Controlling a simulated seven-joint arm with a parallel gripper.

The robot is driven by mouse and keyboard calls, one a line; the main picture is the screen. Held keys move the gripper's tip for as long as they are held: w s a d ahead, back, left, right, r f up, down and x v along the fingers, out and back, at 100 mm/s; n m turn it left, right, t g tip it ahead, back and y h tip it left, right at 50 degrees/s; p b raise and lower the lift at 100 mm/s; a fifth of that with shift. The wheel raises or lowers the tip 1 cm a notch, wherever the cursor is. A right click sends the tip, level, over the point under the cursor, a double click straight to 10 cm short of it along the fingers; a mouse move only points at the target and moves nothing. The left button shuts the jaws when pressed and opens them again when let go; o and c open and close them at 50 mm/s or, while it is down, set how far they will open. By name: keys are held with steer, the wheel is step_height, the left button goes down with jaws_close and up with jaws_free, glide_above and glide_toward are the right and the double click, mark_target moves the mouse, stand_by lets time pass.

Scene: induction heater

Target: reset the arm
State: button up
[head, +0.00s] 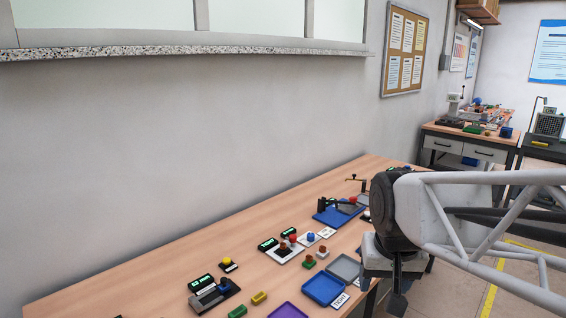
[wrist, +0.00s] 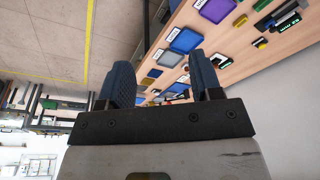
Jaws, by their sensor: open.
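My gripper shows in the wrist view (wrist: 162,82), with its two dark blue fingers wide apart and nothing between them. In the head view my arm reaches in from the right, and the wrist hangs at the front edge of the long wooden table (head: 130,285). The fingertips are hard to make out there. In the wrist view the table edge, trays and small parts lie beyond the fingers, apart from them.
A blue tray (head: 323,290), a grey tray (head: 344,266) and a purple tray (head: 288,311) lie along the front edge. Small devices with green displays (head: 201,283) stand behind them. A blue fixture (head: 335,216) sits near my arm. The floor (wrist: 40,35) beside the table is clear.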

steer(key=s+f+n, duration=0.1)
steer(key=s+f, duration=0.2)
steer(key=s, duration=0.6)
steer(key=shift+d, duration=0.4)
